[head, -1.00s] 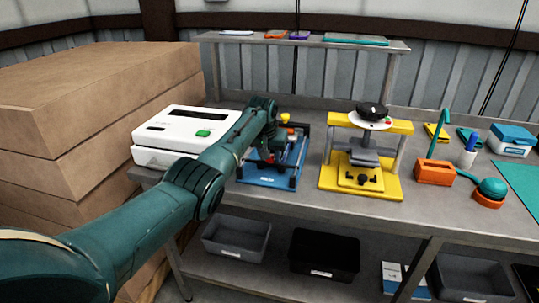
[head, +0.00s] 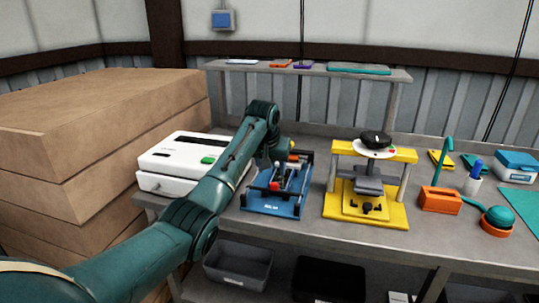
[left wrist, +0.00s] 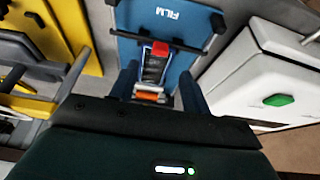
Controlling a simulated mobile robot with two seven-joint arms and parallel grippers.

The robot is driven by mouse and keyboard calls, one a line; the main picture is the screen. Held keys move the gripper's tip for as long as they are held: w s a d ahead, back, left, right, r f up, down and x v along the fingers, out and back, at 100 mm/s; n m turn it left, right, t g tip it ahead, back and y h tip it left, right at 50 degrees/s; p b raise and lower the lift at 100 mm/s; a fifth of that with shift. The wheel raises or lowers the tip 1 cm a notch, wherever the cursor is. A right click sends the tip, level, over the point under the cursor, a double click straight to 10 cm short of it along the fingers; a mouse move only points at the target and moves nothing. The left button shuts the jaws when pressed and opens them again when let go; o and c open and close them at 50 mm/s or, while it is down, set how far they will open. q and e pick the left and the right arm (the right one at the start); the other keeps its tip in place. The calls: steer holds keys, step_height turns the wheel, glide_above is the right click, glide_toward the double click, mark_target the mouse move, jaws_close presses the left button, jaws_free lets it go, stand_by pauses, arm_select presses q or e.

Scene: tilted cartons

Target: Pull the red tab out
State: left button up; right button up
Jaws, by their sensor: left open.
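The red tab (left wrist: 161,48) sticks out of a dark strip or slot on the blue device marked FILM (left wrist: 185,55). In the head view the red tab (head: 274,186) is a small spot near the front of the blue device (head: 272,207), which sits on the bench. My left gripper (left wrist: 159,85) is open, with its two fingers on either side of the dark strip, and the tab shows just beyond the fingertips. In the head view the left gripper (head: 285,172) hangs over the device, partly hidden by my arm. I cannot tell whether the fingers touch anything.
A white machine with a green button (head: 190,162) stands left of the device. A yellow press (head: 366,205) stands close on its right. Brown cartons (head: 90,125) are stacked at the left. An orange block (head: 440,200) and other small items lie farther right.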

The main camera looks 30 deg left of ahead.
arm_select(q)
steer(key=v, duration=0.5)
steer(key=shift+r, duration=0.15)
steer(key=s+d+f+m, duration=0.2)
steer(key=s+d+f, duration=0.2)
steer(key=s+f, duration=0.45)
steer(key=s+d+f+m, duration=0.1)
steer(key=s+d+f, duration=0.4)
steer(key=f, duration=0.7)
steer(key=s+d+f+m+h, duration=0.1)
steer(key=s+d+f, duration=0.15)
steer(key=s, duration=1.15)
steer(key=s+d+f+m, duration=0.1)
steer(key=s+d, duration=0.2)
steer(key=s, duration=1.1)
steer(key=w+d+f+t+h, duration=0.3)
steer(key=w+d+f+t, duration=0.2)
steer(key=w+d+t, duration=0.1)
steer(key=shift+f+m, duration=0.35)
steer(key=shift+m, duration=0.05)
